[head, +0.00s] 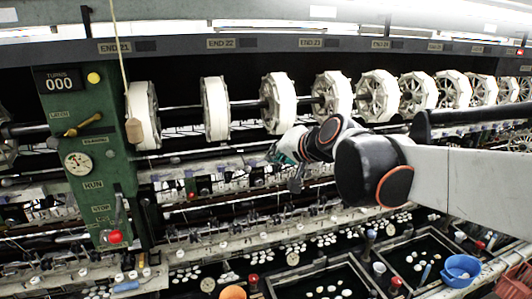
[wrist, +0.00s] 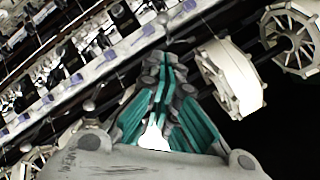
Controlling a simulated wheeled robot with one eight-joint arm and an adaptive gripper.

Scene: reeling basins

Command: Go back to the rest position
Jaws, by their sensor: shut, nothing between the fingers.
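My gripper (wrist: 165,72) is shut and empty, with its teal-padded fingers together in the wrist view. In the head view my gripper (head: 274,154) is partly hidden behind my own wrist and arm, which reach in from the right. It is in front of the machine, just below the row of white reels. In the wrist view a white reel (wrist: 232,78) is just right of the fingers; I cannot tell whether they touch. A rail with purple-blue parts (wrist: 92,72) runs at the left.
A green control panel (head: 92,150) with a gauge, a lever and a red knob stands at the left. Dark basins (head: 318,284) with white cocoons, a blue bowl (head: 461,270) and an orange bowl (head: 233,292) lie below.

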